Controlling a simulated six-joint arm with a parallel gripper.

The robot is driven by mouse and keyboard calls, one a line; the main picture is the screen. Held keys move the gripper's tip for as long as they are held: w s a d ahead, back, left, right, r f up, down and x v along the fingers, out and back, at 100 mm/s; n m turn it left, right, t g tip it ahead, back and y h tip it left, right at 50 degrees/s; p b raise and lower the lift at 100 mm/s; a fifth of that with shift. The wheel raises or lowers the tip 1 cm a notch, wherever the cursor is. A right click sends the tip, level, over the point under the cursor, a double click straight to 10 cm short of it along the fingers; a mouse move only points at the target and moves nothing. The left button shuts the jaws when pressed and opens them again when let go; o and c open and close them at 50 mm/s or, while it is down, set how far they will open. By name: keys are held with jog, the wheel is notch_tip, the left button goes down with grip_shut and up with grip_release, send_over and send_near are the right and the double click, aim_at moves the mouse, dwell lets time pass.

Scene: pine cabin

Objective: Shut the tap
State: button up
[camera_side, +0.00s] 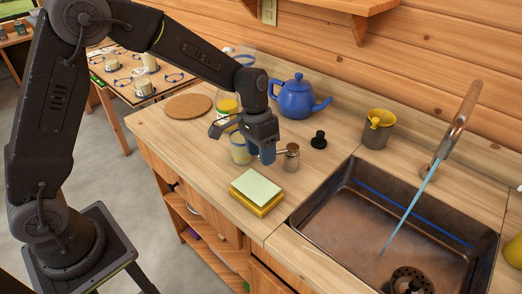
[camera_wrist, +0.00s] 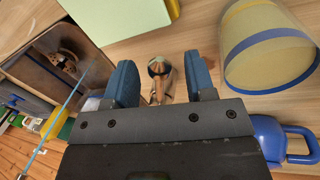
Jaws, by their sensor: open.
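The tap spout (camera_side: 460,115) is a curved copper-coloured pipe behind the sink. A blue-white stream of water (camera_side: 408,212) runs from it into the sink; the stream also shows in the wrist view (camera_wrist: 62,108). A small metal post with a short lever (camera_side: 291,158) stands on the counter left of the sink and looks like the tap's handle. It shows in the wrist view (camera_wrist: 159,66) between and beyond my fingertips. My gripper (camera_side: 264,152) is open, pointing down, with blue finger pads just left of the post. Whether a pad touches the lever, I cannot tell.
A yellow sponge with a pale green top (camera_side: 256,190) lies in front of the post. A clear blue-banded cup (camera_side: 240,150) stands left of my gripper. A blue teapot (camera_side: 297,98), black stopper (camera_side: 319,140) and grey pot (camera_side: 376,130) stand behind. The sink (camera_side: 345,205) is right.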

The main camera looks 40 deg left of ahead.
jog(key=shift+c, duration=0.3)
grip_shut()
dwell(0.3)
